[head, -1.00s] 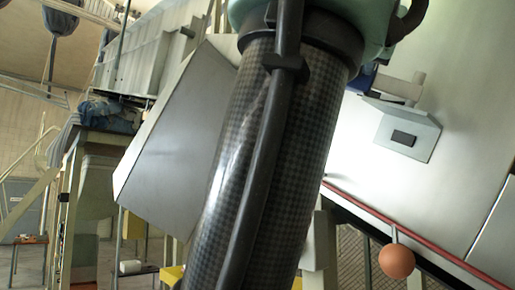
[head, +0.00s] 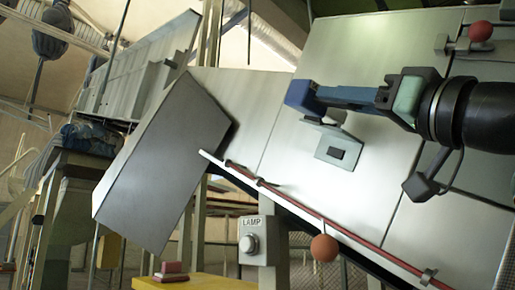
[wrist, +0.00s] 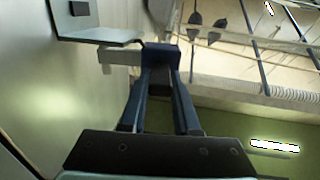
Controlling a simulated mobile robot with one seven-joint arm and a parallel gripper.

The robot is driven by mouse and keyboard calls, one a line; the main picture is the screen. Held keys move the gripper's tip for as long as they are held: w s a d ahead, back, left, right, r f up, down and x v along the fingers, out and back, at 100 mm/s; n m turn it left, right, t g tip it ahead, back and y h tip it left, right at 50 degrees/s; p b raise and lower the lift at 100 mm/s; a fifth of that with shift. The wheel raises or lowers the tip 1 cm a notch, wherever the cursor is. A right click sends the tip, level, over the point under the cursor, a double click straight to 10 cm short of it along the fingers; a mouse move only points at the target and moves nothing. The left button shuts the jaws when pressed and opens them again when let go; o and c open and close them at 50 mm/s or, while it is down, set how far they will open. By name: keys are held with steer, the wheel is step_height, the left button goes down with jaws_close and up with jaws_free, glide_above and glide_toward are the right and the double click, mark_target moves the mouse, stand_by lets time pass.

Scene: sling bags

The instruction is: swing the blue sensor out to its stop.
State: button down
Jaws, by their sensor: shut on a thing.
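The blue sensor (head: 299,95) is a small dark-blue block in front of the pale metal panel. My gripper (head: 318,97) reaches in from the right, its fingers shut on the block. In the wrist view my gripper (wrist: 161,72) has its two long fingers closing on the blue sensor (wrist: 160,54) at their far end. A pale arm (wrist: 119,57) meets the sensor from the left there. A grey bracket (head: 333,142) with a dark patch stands on the panel just below the fingers. Much of the sensor's mount is hidden behind it and the fingers.
A red rod (head: 300,206) runs along the panel's lower edge, with an orange ball (head: 324,247) below it. A red knob (head: 480,31) is at the upper right. A LAMP box (head: 260,240) stands lower down. A large grey box (head: 165,150) juts out at left.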

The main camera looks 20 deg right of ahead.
steer(key=shift+s+d+f+n+g+y+p, duration=0.15)
steer(key=shift+d+n+g+y+p, duration=0.3)
steer(key=shift+n+y, duration=0.45)
steer(key=shift+s+d+f+n+g+y+p, duration=0.2)
steer(key=shift+d+n+g+y+p, duration=0.3)
steer(key=shift+y, duration=0.6)
steer(key=shift+s+d+f+n+g+y+p, duration=0.2)
steer(key=shift+n+g+y, duration=0.25)
steer(key=shift+n+y, duration=0.55)
steer(key=shift+w, duration=0.1)
steer(key=c, duration=0.6)
jaws_free()
steer(key=shift+c, duration=0.2)
steer(key=shift+d, duration=0.1)
steer(key=b+v, duration=0.4)
steer(key=v, duration=0.9)
steer(key=shift+w, duration=0.1)
